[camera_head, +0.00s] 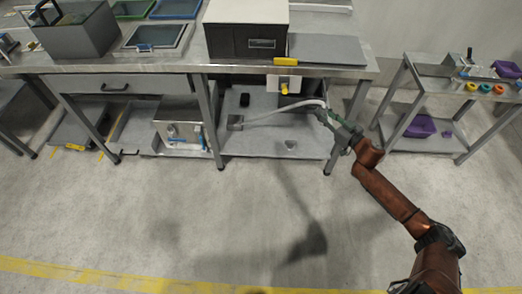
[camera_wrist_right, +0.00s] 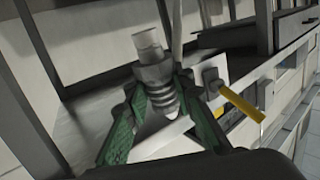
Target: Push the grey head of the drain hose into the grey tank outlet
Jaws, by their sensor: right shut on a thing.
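My right gripper (camera_head: 323,113) is at the right end of the lower shelf, below the worktop. In the right wrist view its green fingers (camera_wrist_right: 165,118) are shut around the grey ribbed head of the drain hose (camera_wrist_right: 155,77). A white tank front (camera_head: 273,83) with a yellow handle (camera_head: 284,89) hangs under the worktop, up and left of the gripper. The wrist view shows the yellow handle (camera_wrist_right: 240,104) and a grey fitting (camera_wrist_right: 213,80) right of the head, apart from it. I cannot tell whether this fitting is the outlet.
A table leg (camera_head: 345,130) stands close by my right gripper. The worktop (camera_head: 180,65) carries boxes and trays. A metal box (camera_head: 180,122) sits at the left under the table. A side cart (camera_head: 430,148) stands at the right. The floor in front is clear.

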